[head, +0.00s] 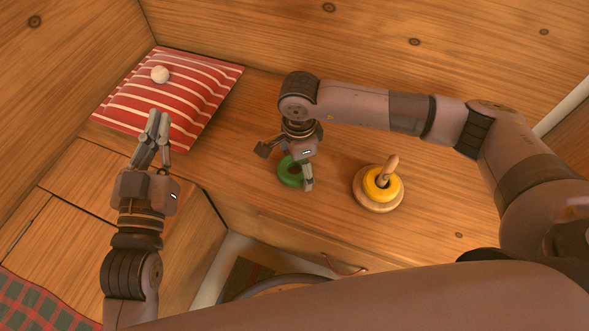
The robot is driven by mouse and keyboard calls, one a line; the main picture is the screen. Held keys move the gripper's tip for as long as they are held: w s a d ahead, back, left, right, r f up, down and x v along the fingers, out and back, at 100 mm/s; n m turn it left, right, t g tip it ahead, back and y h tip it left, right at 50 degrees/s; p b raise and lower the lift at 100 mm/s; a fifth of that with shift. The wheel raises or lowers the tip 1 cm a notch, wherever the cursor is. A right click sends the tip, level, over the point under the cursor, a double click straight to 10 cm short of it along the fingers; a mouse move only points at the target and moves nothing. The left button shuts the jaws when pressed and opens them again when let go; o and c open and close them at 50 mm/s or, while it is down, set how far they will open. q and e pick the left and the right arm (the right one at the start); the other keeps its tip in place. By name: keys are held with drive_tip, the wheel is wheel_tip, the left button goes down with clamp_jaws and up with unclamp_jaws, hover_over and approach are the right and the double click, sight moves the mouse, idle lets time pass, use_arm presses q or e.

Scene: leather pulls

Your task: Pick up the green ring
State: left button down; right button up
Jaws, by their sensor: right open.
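The green ring (289,174) lies flat on the wooden top, left of the ring stacker. My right gripper (286,169) is over it, pointing down, with its fingers wide apart. One finger is to the upper left of the ring and the other is at its right edge. The gripper hides part of the ring, and I cannot tell whether a finger touches it. My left gripper (159,116) is empty in front of the striped cushion, its fingertips close together; I cannot tell whether they meet.
A round wooden stacker (378,201) with a tilted-looking peg holds a yellow ring (377,189). A red striped cushion (190,105) with a whitish ball (160,74) lies at the back left. A drawer with a leather pull (343,266) is below the front edge. Wooden walls stand behind.

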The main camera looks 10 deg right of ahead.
drive_tip(key=shift+c, duration=0.2)
drive_tip(key=c, duration=1.2)
